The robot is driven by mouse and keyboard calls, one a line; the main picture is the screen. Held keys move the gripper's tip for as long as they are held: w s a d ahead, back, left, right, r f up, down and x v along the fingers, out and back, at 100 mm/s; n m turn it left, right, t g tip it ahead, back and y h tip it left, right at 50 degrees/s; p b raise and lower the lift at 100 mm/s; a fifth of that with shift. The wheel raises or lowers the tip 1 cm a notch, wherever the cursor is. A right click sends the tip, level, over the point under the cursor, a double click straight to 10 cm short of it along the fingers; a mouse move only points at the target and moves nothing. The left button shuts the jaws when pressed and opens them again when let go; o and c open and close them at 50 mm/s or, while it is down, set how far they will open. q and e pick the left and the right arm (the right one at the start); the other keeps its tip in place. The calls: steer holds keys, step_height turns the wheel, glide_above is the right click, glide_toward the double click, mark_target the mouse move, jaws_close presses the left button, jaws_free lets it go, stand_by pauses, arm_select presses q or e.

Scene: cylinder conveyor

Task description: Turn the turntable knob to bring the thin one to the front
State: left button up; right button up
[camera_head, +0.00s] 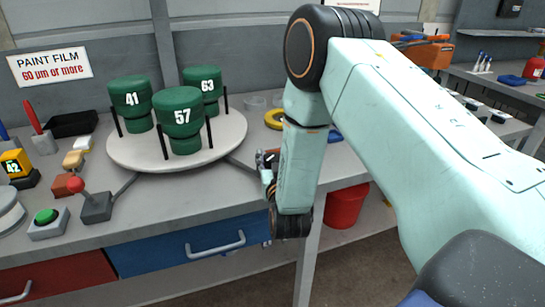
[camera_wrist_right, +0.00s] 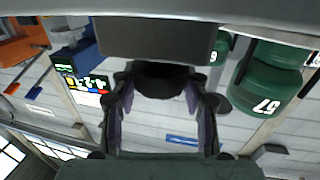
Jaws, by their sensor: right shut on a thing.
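A round pale turntable (camera_head: 128,160) stands on the bench at left in the head view. It bears three green cylinders: 57 (camera_head: 180,117) at the front, 41 (camera_head: 131,98) at the back left and 63 (camera_head: 203,84) at the back right. Dark posts stand beside them. Cylinder 57 also shows at the right of the wrist view (camera_wrist_right: 267,82). A dark bar runs from the turntable to my right gripper (camera_head: 268,168). This gripper is shut at the bar's end, on the turntable knob, which my gripper and arm mostly hide. My left gripper is out of view.
A sign (camera_head: 49,65) reads "PAINT FILM 60 µm or more". A red-balled lever (camera_head: 95,204) and a green button box (camera_head: 48,222) stand left of the turntable. A yellow ring (camera_head: 274,119) lies behind my right arm. A red bin (camera_head: 346,206) stands below the bench.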

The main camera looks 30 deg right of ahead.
steer(key=shift+m+g+h, duration=0.3)
steer(key=shift+h, duration=0.3)
steer(key=o, duration=1.2)
steer(key=shift+c, duration=0.2)
steer(key=v, duration=1.2)
